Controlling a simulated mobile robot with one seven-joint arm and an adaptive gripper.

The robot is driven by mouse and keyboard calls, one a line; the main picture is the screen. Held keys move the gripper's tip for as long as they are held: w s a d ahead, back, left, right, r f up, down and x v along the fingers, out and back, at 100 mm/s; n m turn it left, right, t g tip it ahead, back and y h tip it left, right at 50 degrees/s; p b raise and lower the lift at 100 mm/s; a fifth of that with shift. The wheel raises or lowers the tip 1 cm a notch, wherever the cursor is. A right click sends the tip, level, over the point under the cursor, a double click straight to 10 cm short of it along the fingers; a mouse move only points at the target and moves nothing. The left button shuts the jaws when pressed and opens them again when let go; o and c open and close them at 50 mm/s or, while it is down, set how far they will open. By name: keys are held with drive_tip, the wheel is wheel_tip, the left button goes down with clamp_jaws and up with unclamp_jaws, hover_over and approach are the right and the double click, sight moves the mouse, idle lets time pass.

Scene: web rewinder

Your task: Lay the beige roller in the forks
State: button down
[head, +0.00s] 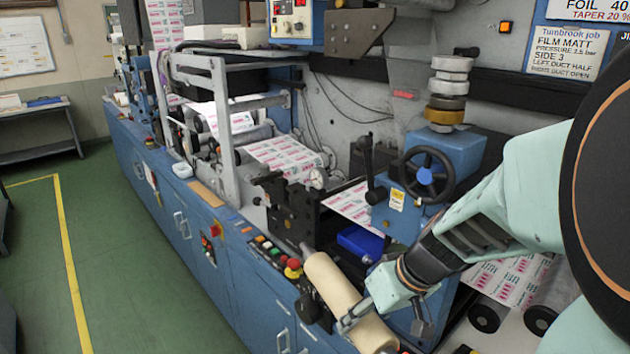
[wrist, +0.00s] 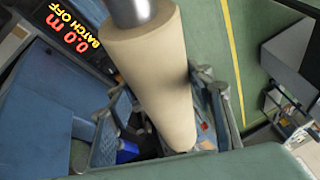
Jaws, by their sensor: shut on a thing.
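The beige roller (head: 330,284) is a smooth cylinder with a grey metal shaft end. In the head view it slants from the machine's front edge down towards the bottom of the picture. My gripper (head: 357,314) is shut across it, near its lower part. In the wrist view the roller (wrist: 155,72) runs down between the two fingers (wrist: 165,110), its metal shaft end at the top. A black bracket (head: 317,308) stands close beside the roller; I cannot tell whether they touch. I cannot make out the forks clearly; the roller and my arm hide part of that area.
An emergency-stop button (head: 292,265) and push buttons line the machine's front edge near the roller's shaft end. A black handwheel (head: 426,174) and a blue bin (head: 362,241) are behind the roller. Printed web (head: 510,280) runs below my arm. The green floor (head: 120,270) at left is clear.

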drive_tip(key=shift+w+d+r+m+p, duration=0.1)
drive_tip(key=shift+w+r+m+p, duration=0.2)
drive_tip(key=shift+w+p, duration=0.2)
drive_tip(key=w+p, duration=0.1)
drive_tip(key=w+m+p, duration=0.1)
drive_tip(key=w+d+m+h, duration=0.1)
drive_tip(key=w, duration=0.1)
drive_tip(key=shift+r+t+p, duration=0.3)
drive_tip(key=shift+t+p, duration=0.1)
drive_tip(key=shift+w+a+f+m, duration=0.1)
drive_tip(key=shift+w+m, duration=0.3)
drive_tip(key=shift+m, duration=0.1)
